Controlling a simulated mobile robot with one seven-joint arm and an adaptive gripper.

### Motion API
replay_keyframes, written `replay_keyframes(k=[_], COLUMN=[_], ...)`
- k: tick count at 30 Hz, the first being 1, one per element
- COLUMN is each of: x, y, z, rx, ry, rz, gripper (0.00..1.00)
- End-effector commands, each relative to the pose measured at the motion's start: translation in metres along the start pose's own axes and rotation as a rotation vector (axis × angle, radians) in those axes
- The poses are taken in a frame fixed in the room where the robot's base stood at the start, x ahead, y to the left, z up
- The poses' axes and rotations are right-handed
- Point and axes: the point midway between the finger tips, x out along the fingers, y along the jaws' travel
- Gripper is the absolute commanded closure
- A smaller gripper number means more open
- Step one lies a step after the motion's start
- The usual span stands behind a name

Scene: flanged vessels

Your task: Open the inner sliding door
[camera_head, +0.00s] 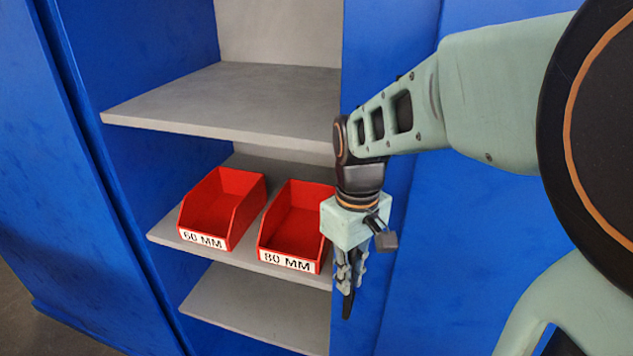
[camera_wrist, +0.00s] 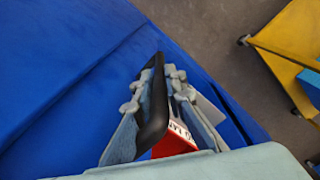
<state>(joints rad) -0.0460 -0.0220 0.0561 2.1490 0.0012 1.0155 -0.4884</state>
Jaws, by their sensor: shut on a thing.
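The inner sliding door (camera_head: 361,325) is the blue panel just right of the open shelves. The cabinet interior shows to the left of its edge. Its black handle (camera_wrist: 157,112) is a dark upright bar on the blue panel in the wrist view. My gripper (camera_head: 347,285) is at the handle, fingers pointing down in the head view. In the wrist view my gripper (camera_wrist: 160,78) has one finger on each side of the handle and is shut on it. In the head view the fingers hide most of the handle; only its lower end shows.
Grey shelves (camera_head: 230,100) fill the open cabinet. Two red bins, labelled 60 MM (camera_head: 222,208) and 80 MM (camera_head: 298,226), stand on the middle shelf, the second close to my gripper. A blue panel (camera_head: 70,200) stands at left. A yellow cart (camera_wrist: 292,45) stands on the floor.

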Motion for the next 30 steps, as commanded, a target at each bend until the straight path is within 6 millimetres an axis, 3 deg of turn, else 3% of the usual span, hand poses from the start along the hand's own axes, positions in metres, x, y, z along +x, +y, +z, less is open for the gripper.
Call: replay_keyframes(k=[3,4,9,20,30], x=[-0.001,-0.001,-0.001,0.000,0.000], y=[0.001,0.001,0.000,-0.003,-0.029], z=[-0.001,-0.001,-0.001,-0.005,-0.044], rx=[0.000,0.000,0.001,-0.001,-0.003], ry=[0.003,0.003,0.002,0.001,0.001], rz=[0.002,0.002,0.001,0.000,0.000], gripper=[1.00,0.87,0.71,0.71,0.71])
